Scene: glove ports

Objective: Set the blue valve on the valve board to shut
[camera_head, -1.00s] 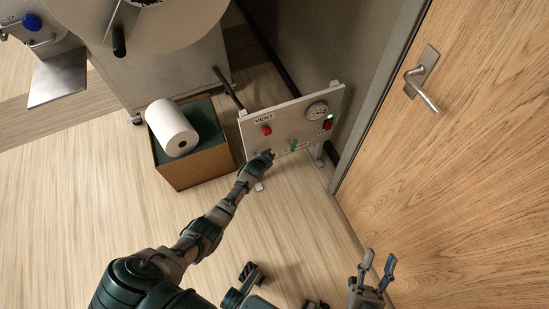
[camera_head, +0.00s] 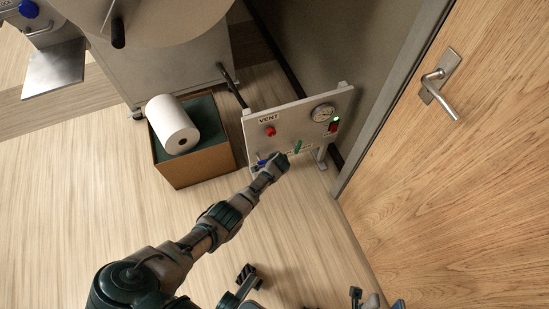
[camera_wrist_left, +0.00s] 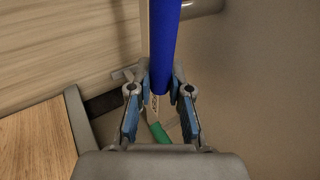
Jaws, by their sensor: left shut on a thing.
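The valve board (camera_head: 290,120) stands low by the wall, pale and tilted in the head view. The blue valve handle (camera_head: 263,161) shows as a small blue patch at its lower left, mostly hidden by my left gripper (camera_head: 279,163). In the left wrist view the blue handle (camera_wrist_left: 164,45) runs upward from between the fingertips of my left gripper (camera_wrist_left: 160,92), which is shut on it. A green handle (camera_head: 297,146) is just right of the gripper and also shows in the left wrist view (camera_wrist_left: 159,132). My right gripper (camera_head: 376,298) is at the bottom edge, fingers apart and empty, partly cut off.
The board also bears a red knob (camera_head: 270,131), a round gauge (camera_head: 323,112) and a red switch (camera_head: 333,127) with a green light. A box (camera_head: 195,165) with a white roll (camera_head: 172,125) stands left of it. A wooden door (camera_head: 470,180) is at the right.

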